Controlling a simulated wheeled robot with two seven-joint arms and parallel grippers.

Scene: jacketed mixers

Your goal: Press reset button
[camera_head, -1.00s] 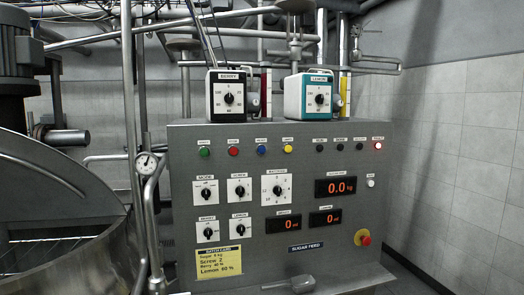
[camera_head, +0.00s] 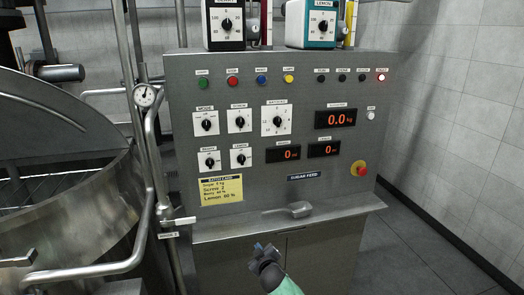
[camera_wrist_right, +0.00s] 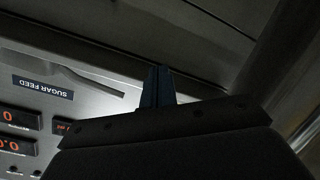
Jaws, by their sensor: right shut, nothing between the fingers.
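The grey control panel (camera_head: 225,125) fills the middle of the head view. A row of small buttons runs along its upper left: green (camera_head: 203,84), red (camera_head: 232,82), blue (camera_head: 261,80) and yellow (camera_head: 288,79). A small white button (camera_head: 371,115) sits right of the upper display. The button labels are too small to read surely, so I cannot tell which one is the reset button. My right gripper (camera_head: 265,250) is shut and empty, low in front of the panel and apart from the buttons. Its closed fingers (camera_wrist_right: 157,86) show in the right wrist view. My left gripper is out of view.
A red emergency knob (camera_head: 359,168) juts out at the panel's lower right. A ledge (camera_head: 340,215) with a scoop-like grey object (camera_head: 288,210) lies below. A large steel vessel (camera_head: 70,220) and pipes stand at left. The floor at right is clear.

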